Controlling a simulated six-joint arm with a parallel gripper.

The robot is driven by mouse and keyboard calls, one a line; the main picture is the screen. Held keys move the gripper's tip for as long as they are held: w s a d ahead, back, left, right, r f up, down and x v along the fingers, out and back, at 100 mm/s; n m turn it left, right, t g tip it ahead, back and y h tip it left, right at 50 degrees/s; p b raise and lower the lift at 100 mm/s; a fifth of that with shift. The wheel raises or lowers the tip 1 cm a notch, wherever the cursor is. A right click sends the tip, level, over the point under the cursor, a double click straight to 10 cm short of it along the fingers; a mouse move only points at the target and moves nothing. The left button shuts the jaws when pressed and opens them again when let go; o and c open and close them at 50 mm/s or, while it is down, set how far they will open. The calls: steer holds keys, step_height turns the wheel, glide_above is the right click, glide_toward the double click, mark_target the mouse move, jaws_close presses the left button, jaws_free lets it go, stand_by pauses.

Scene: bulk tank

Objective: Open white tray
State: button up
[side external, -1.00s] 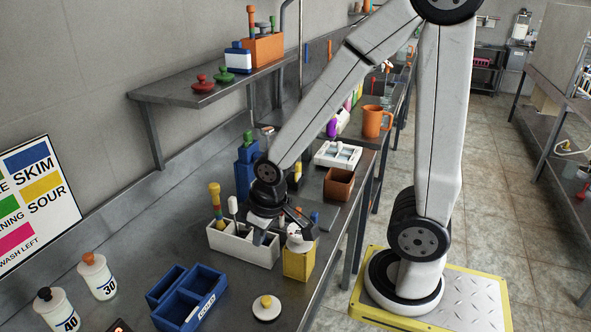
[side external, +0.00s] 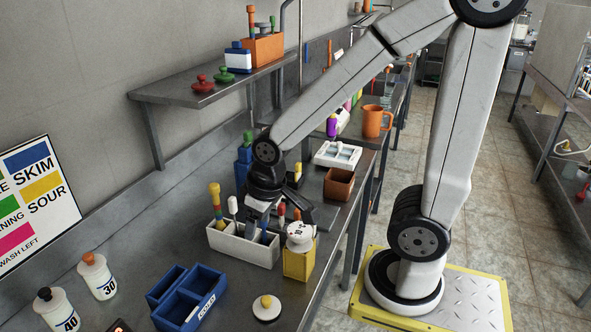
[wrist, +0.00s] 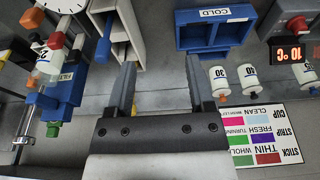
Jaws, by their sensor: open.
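A white open-topped tray (side external: 240,249) stands on the steel counter and holds several upright tools, among them one with a yellow handle (side external: 215,196) and a blue one. In the wrist view the tray (wrist: 138,35) is at the top centre-left, beyond the left finger. My gripper (side external: 279,217) is over the tray's far right side, fingers apart and pointing down, with nothing between them. In the wrist view its fingers (wrist: 163,82) frame bare counter. A second white tray (side external: 337,161) with compartments lies farther along the counter. I cannot tell which tray is meant.
A yellow box (side external: 298,265) with a white round-topped item is close to the tray's right. A blue compartment box (side external: 205,281) and a white lid (side external: 266,311) lie nearer the camera. A brown box (side external: 339,182) stands behind. White bottles (side external: 98,277) stand at left.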

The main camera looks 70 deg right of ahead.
steer(key=w+d+r+t, duration=0.1)
steer(key=w+d, duration=0.1)
steer(key=d, duration=1.3)
steer(key=w+d+t, duration=0.1)
steer(key=w+d, duration=0.1)
steer(key=d, duration=1.3)
step_height(320, 180, down, 11)
steer(key=shift+s+r, duration=0.15)
steer(key=shift+s, duration=0.1)
steer(key=shift+w, duration=0.1)
steer(key=shift+x, duration=3.85)
jaws_close()
